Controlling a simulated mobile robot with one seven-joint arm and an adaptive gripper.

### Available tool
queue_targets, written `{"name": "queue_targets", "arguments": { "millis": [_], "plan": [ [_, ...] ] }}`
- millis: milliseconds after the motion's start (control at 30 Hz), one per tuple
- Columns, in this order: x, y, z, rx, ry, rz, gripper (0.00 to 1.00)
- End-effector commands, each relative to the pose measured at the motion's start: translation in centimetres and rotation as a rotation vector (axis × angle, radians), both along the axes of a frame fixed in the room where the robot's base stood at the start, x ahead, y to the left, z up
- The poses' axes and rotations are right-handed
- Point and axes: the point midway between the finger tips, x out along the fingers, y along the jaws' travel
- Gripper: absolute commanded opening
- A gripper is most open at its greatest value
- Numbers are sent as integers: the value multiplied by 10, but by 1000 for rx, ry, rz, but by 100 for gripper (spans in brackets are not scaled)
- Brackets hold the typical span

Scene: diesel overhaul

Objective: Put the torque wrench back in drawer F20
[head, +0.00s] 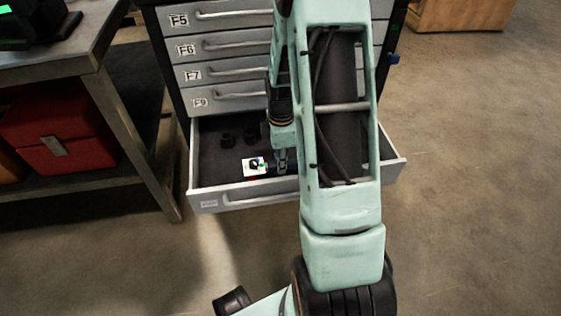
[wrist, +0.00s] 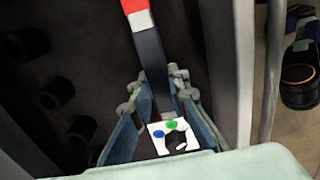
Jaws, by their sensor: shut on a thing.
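The torque wrench (wrist: 150,55) has a black shaft, a red section and a white face with green and blue buttons. My gripper (wrist: 158,92) is shut on it, with one finger on each side, in the wrist view. In the head view, the wrench's white face (head: 254,167) shows beside my gripper (head: 282,164), inside the outline of the open drawer (head: 225,199), near its front. The rest of the wrench is mostly hidden there by my arm. I cannot tell whether the wrench touches the drawer floor. The drawer's label is too small to read.
Several dark round sockets (wrist: 52,95) stand in the drawer; some show in the head view (head: 250,133). Closed drawers (head: 218,74) are above it. A metal workbench (head: 85,50) with a red toolbox (head: 62,140) stands left. Floor right of the drawer is clear.

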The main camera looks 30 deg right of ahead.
Motion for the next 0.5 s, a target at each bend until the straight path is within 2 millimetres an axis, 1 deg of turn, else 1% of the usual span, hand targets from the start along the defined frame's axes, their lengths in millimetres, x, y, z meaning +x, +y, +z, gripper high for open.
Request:
{"name": "queue_targets", "arguments": {
  "millis": [333, 367, 500],
  "plan": [
    [1, 0, -13, -1, -2, 0, 0],
    [1, -1, -12, -1, -2, 0, 18],
    [0, 0, -12, 0, -1, 0, 34]
  ]
}}
